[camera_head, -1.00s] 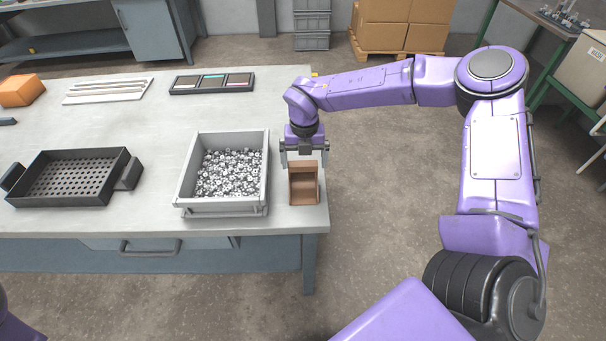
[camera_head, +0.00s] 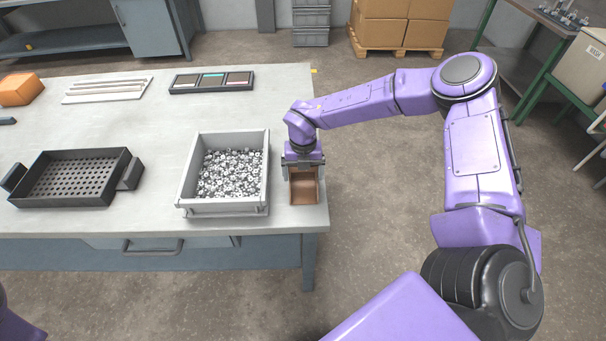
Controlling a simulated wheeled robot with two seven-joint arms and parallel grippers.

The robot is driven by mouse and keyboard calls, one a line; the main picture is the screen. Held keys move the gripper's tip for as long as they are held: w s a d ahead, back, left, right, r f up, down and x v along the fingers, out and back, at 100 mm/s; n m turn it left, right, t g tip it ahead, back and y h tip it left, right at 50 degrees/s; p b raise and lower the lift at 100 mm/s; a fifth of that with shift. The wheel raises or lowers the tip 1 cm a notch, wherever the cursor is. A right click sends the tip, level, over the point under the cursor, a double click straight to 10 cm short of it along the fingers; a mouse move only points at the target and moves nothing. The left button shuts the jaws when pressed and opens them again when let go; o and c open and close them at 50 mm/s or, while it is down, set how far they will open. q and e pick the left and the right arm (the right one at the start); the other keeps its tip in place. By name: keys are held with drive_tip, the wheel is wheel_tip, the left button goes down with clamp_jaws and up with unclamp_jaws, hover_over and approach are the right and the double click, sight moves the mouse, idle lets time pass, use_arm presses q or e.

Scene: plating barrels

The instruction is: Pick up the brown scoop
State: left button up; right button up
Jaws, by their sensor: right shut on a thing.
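The brown scoop (camera_head: 304,190) is at the right edge of the table, just right of the grey bin. It looks like a small open box with its open side toward me. My right gripper (camera_head: 303,168) is over the scoop's back end and shut on it. The gripper hides that back part of the scoop. The scoop appears to be at table height; I cannot tell whether it still touches the tabletop. My left gripper is out of view; only a bit of purple shows at the lower left.
The grey bin (camera_head: 226,210) holds many small metal parts and stands close to the scoop's left. A black perforated tray (camera_head: 128,160) lies at the left. A sorting tray (camera_head: 212,80), white strips (camera_head: 107,90) and an orange block (camera_head: 21,89) lie behind. The table's right edge is close.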

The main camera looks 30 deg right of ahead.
drive_tip(key=shift+r, duration=0.4)
drive_tip(key=a+r+b, duration=0.6)
drive_tip(key=a+r, duration=0.6)
drive_tip(key=a, duration=0.2)
drive_tip(key=shift+s, duration=0.35)
